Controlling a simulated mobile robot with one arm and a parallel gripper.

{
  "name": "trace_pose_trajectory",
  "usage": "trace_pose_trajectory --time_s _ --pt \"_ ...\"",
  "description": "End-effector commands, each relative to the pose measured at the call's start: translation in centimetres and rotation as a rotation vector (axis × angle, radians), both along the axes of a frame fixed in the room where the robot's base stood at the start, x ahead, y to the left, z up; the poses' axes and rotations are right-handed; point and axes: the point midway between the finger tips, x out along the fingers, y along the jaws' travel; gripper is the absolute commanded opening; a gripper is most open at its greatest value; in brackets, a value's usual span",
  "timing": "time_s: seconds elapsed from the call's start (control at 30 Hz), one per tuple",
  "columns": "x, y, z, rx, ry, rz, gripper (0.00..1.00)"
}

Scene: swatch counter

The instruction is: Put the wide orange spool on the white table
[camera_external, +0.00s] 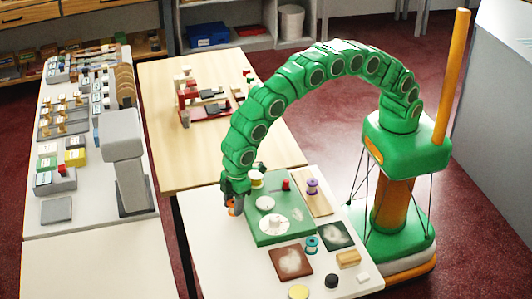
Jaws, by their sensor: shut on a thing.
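My green segmented arm arches over from the right, and my gripper (236,190) points down at the left edge of the white table (212,236). It is shut on a small orange spool (233,204), which is partly covered by the jaws. The spool is beside the left edge of a green board (259,234). From this one view I cannot tell whether the spool touches the table or hangs just above it.
The board carries white discs (267,203). Purple (312,187) and teal (312,245) spools, a brown swatch (291,262) and a black spool (331,281) crowd the right and front. Bare white surface shows left of the board. A wooden table (165,150) adjoins behind.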

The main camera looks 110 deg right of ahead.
Motion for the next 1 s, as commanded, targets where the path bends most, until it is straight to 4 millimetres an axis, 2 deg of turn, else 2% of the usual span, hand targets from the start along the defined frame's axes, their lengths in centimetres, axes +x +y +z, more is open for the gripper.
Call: trace_pose_trajectory --time_s 0.1,0.47,0.5,0.67,1.0 --pt "-0.03 -0.03 -1.17 0.0 0.001 0.0 0.08" --pt "0.04 -0.01 -1.43 0.0 -0.002 0.0 0.08" --pt "0.05 0.0 -1.49 0.001 -0.002 0.0 0.43" --pt "0.04 0.01 -1.46 0.001 -0.002 0.0 0.67" --pt "0.05 0.01 -1.33 0.0 -0.002 0.0 0.67"
